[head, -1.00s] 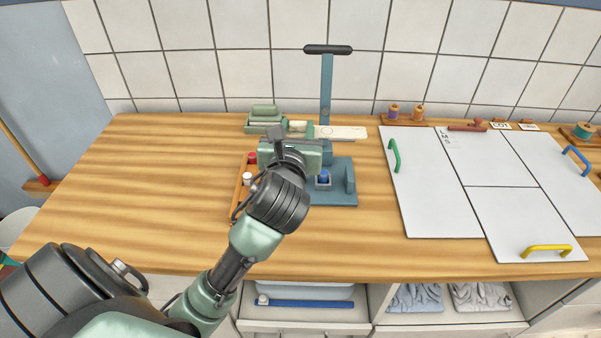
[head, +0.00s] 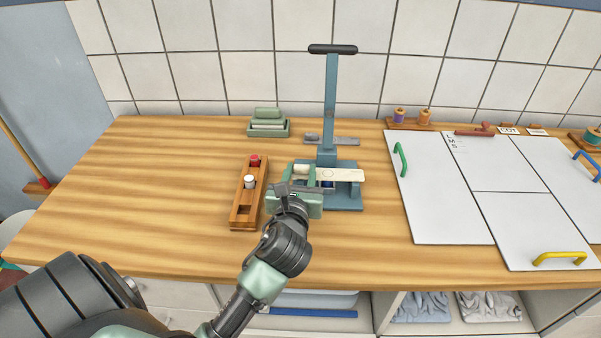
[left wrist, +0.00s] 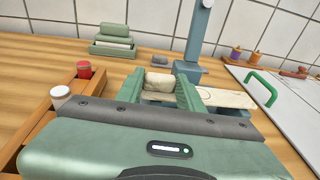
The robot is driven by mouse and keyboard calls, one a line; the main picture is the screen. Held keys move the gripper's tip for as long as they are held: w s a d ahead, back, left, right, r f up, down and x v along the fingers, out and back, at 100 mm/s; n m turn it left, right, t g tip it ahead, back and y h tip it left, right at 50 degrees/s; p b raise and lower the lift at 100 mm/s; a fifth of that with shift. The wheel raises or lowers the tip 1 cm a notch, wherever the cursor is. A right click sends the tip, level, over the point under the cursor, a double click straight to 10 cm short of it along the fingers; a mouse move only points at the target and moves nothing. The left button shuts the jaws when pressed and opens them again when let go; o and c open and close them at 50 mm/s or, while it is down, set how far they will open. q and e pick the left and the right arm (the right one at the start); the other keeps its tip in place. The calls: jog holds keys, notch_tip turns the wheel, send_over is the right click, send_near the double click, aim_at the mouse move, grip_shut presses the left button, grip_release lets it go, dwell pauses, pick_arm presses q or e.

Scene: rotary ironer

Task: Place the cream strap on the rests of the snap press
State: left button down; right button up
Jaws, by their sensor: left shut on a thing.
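The cream strap (head: 343,175) lies across the front of the blue snap press (head: 330,115), over its base; its round mark faces up. My left gripper (head: 303,177) is at the strap's left end, shut on its thick cream rolled part, which shows between the green fingers in the left wrist view (left wrist: 160,82). The strap reaches right to the press's right-hand block (head: 349,190). I cannot tell whether it touches the rests under it. A blue piece shows just below the strap. My right gripper is not in view.
A wooden holder (head: 237,216) with a red-topped and a white-topped piece stands just left of my gripper. A green tray (head: 268,129) and a grey metal plate (head: 346,141) are behind. White boards (head: 440,215) with handles lie right. The table's left side is clear.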

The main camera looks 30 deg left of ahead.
pick_arm(q)
jog(key=c, duration=0.9)
grip_release()
jog(key=shift+f, duration=0.1)
jog(key=b+v, duration=0.1)
jog(key=v, duration=1)
jog(key=shift+d, duration=0.1)
jog(key=shift+s+d, duration=0.15)
jog(key=shift+s, duration=0.25)
